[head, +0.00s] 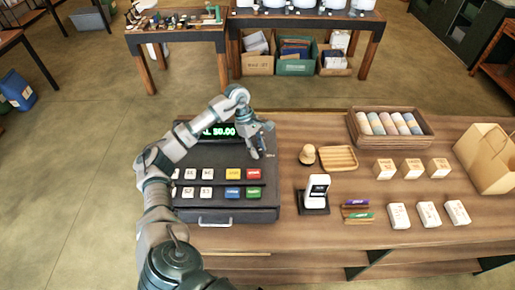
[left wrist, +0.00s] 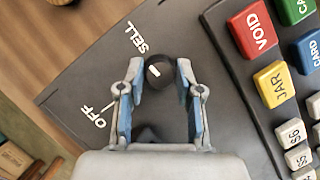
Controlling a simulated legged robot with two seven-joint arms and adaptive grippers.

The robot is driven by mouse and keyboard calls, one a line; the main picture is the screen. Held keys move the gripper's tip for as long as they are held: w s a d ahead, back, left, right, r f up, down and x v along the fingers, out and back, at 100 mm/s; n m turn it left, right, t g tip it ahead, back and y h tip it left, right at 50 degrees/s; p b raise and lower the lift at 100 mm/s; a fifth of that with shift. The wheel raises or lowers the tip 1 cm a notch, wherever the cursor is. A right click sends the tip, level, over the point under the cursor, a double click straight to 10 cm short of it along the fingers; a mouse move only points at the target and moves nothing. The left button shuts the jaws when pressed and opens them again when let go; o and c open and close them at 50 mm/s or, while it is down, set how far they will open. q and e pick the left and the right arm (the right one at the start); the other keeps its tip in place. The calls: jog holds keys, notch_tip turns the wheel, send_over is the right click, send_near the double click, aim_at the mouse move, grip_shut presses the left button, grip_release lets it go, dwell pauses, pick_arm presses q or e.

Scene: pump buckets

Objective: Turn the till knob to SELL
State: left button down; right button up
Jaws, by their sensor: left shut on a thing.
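The dark till (head: 226,215) stands at the left end of the wooden counter, with a lit green display (head: 222,131) and coloured keys. In the left wrist view, the round black till knob (left wrist: 160,75) carries a short white mark. The SELL label (left wrist: 137,38) is printed at its upper left and the OFF label (left wrist: 98,117) at its lower left. I cannot tell for sure which label the mark points at. My left gripper (head: 257,155) reaches down at the till's right side. Its fingers (left wrist: 160,68) are shut on the knob, one on each side. My right gripper is not in view.
Right of the till are a wooden tray (head: 338,151), a card reader (head: 317,190), a wicker basket (head: 428,139) of rolls, small boxes (head: 412,168) and a paper bag (head: 484,167). Keys such as red VOID (left wrist: 252,30) lie close right of the knob.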

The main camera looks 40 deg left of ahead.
pick_arm(q)
jog(key=shift+m+g, duration=0.3)
jog(key=shift+m, duration=0.6)
jog(key=c, duration=1)
grip_release()
jog(key=shift+o, duration=1.2)
jog(key=shift+w+a+f, duration=0.1)
jog(key=shift+a, duration=0.1)
jog(key=shift+a+r, duration=0.1)
jog(key=shift+r, duration=0.1)
jog(key=v, duration=1.1)
jog(key=shift+w+a+r, duration=0.15)
jog(key=shift+a, duration=0.1)
